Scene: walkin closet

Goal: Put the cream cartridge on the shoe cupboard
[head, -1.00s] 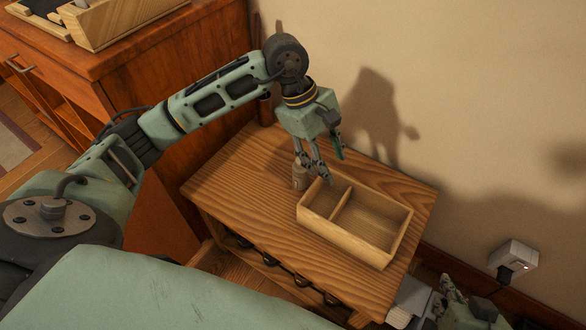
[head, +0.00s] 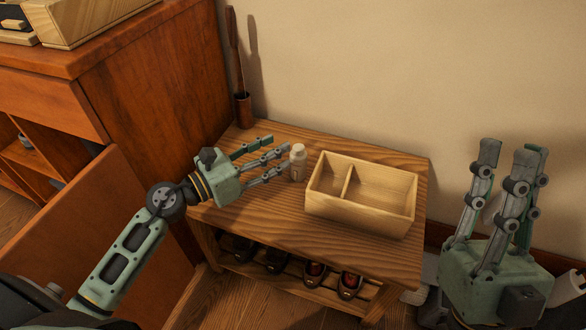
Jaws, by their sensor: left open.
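The cream cartridge (head: 298,164), a small pale bottle-like canister with a rounded top, stands upright on the low wooden shoe bench (head: 265,215), just left of a two-part wooden box. My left gripper (head: 276,156) is open and empty. Its fingers point right at the cartridge, with tips very close to its left side; I cannot tell whether they touch. My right gripper (head: 512,155) is at the right, fingers up, spread and empty. A reddish-brown cupboard (head: 155,105) stands at the left, perhaps the shoe cupboard; which piece bears that name is unclear.
The open wooden box (head: 385,212) fills the bench's right part. Several shoes (head: 315,272) sit on the rack below. A wooden tray (head: 95,20) sits on the cupboard. The wall bounds the back.

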